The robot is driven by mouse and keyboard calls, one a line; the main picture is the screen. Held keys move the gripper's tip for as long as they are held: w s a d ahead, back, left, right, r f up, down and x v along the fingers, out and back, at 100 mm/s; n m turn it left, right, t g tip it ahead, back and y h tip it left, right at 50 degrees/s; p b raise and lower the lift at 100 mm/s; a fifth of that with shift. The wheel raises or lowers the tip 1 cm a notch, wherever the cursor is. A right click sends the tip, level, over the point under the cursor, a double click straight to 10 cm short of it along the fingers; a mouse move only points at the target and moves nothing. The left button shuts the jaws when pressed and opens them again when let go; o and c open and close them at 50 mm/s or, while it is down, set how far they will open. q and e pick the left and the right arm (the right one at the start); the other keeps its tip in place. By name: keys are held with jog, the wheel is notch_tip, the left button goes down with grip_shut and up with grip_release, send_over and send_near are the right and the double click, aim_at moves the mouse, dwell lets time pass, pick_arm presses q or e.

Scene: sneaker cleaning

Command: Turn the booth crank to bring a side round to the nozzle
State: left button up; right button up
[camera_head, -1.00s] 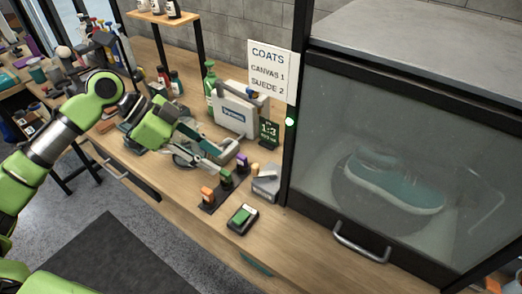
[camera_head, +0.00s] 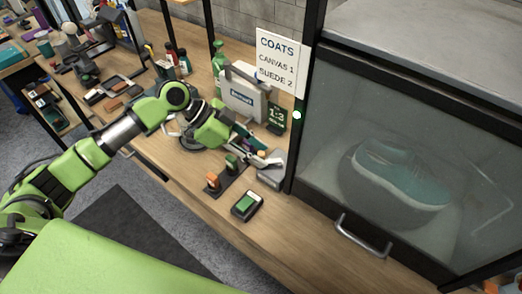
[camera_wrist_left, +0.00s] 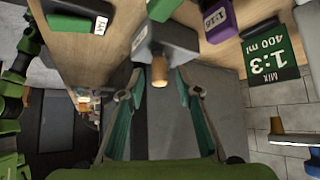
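The crank's wooden knob (camera_wrist_left: 160,71) shows in the left wrist view, on a grey part beside a grey block (camera_head: 272,180) at the booth's left corner. My left gripper (camera_wrist_left: 158,94) is open, its two teal-padded fingers on either side of the view with the knob just beyond and between their tips. I cannot tell if they touch it. In the head view the left gripper (camera_head: 266,156) hangs over the block and hides most of the crank. A teal sneaker (camera_head: 400,172) is inside the booth (camera_head: 330,118), behind its glass. My right gripper is not in view.
A small stand with an orange-topped button (camera_head: 212,178) and a green one, and a box with a green button (camera_head: 246,204), are near the bench's front edge. A 1:3 sign (camera_head: 277,117), a white case (camera_head: 243,98) and a green bottle (camera_head: 219,62) stand behind.

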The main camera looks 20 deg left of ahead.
pick_arm(q)
jog(key=shift+d+f, duration=0.3)
jog(key=shift+d, duration=0.05)
jog(key=shift+w+d+f, duration=0.15)
jog(key=shift+d+f, duration=0.05)
jog(key=shift+f, duration=0.05)
grip_shut()
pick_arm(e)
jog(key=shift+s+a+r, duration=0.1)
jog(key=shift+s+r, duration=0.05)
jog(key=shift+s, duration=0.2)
